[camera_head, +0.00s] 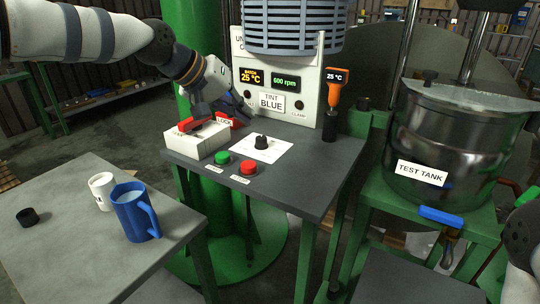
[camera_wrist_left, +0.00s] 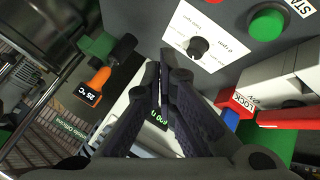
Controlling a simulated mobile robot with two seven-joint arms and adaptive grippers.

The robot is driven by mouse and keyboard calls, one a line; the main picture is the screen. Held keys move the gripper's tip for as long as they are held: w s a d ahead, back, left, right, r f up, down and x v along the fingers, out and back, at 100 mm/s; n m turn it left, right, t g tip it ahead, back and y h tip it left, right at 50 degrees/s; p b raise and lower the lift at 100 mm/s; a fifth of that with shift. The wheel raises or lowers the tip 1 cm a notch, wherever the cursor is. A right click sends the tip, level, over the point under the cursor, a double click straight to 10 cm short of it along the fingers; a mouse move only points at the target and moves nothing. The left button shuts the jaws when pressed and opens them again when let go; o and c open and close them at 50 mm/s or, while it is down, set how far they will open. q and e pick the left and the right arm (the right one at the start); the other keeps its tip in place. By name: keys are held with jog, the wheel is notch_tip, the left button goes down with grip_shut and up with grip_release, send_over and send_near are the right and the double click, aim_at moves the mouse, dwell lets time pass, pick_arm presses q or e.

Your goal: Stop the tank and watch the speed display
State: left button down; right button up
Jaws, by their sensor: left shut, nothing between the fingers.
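The speed display (camera_head: 285,82) on the white panel glows green and reads 600 rpm; my fingers partly cover it in the left wrist view (camera_wrist_left: 158,118). The red button (camera_head: 248,167) and green button (camera_head: 221,158) sit on the grey console top near its front edge. The steel tank (camera_head: 460,120) labelled TEST TANK stands on the green stand at right. My left gripper (camera_head: 238,106) is shut and empty, above the back of the console near the red LOCK part. Its fingers also show in the left wrist view (camera_wrist_left: 164,62). My right gripper is out of view.
A black knob (camera_head: 262,142) stands on a white dial plate. A white box (camera_head: 196,139) with a red lever is at the console's left. An orange thermometer (camera_head: 336,86) stands at right. A blue mug (camera_head: 134,212) and white cup (camera_head: 101,190) stand on the left table.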

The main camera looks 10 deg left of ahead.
pick_arm(q)
jog(key=shift+r, duration=0.2)
jog(key=shift+s+a, duration=0.1)
jog(key=b, duration=0.1)
send_over(246, 163)
notch_tip(246, 163, down, 7)
jog(key=shift+a+r, duration=0.1)
jog(key=shift+f, duration=1.05)
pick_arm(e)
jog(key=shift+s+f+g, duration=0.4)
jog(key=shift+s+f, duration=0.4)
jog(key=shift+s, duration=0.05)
pick_arm(q)
jog(key=shift+f, duration=0.4)
